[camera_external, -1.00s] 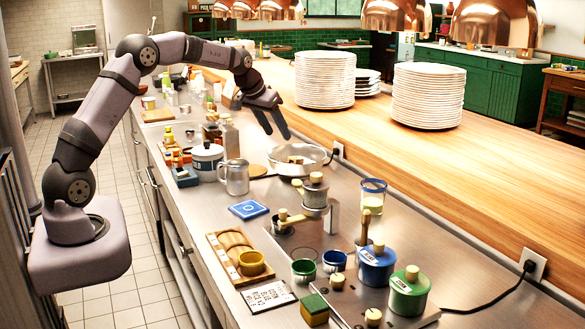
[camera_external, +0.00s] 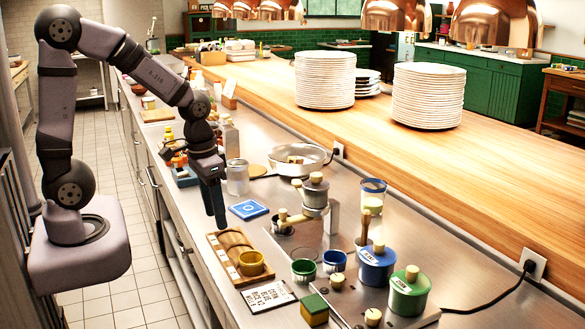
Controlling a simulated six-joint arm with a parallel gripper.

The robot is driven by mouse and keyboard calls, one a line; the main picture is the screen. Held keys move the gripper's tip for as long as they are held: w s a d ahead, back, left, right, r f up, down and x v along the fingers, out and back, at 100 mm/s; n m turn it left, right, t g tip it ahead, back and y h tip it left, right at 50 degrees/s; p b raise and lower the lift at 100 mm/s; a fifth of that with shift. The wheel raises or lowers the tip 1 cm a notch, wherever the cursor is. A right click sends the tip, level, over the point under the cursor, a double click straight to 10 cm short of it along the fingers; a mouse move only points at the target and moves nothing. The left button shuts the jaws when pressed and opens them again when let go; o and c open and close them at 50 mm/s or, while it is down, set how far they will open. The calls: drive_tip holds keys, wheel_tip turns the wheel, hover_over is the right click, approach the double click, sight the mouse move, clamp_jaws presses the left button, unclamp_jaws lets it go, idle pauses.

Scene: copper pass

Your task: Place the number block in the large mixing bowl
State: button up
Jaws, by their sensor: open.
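A wide, light metal bowl (camera_external: 318,151) stands at the back of the steel counter and looks like the large mixing bowl. A small tan and brown block-like thing (camera_external: 295,159) shows inside it; it may be the number block, but I cannot read any number. My gripper (camera_external: 215,212) points down over the counter, in front of the bowl and to its left. It is near the back end of a wooden tray (camera_external: 222,259) and left of a flat blue square (camera_external: 249,209). It is open, and I see nothing held. It partly covers the pots behind it.
A metal jug (camera_external: 237,178) stands behind my gripper. A grinder-like stand (camera_external: 315,193), a blue canister (camera_external: 376,264) and a green canister (camera_external: 408,289) stand to the right. Tall plate stacks (camera_external: 325,80) stand on the wooden shelf behind.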

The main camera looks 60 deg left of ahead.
drive_tip(key=s+d+f+g, duration=0.1)
drive_tip(key=s+d+f, duration=0.1)
drive_tip(key=s, duration=0.6)
drive_tip(key=shift+s+d+f+m, duration=0.15)
drive_tip(key=shift+s+f+m, duration=0.1)
drive_tip(key=shift+m, duration=0.15)
idle(1.1)
drive_tip(key=shift+c, duration=1.1)
drive_tip(key=shift+w, duration=0.15)
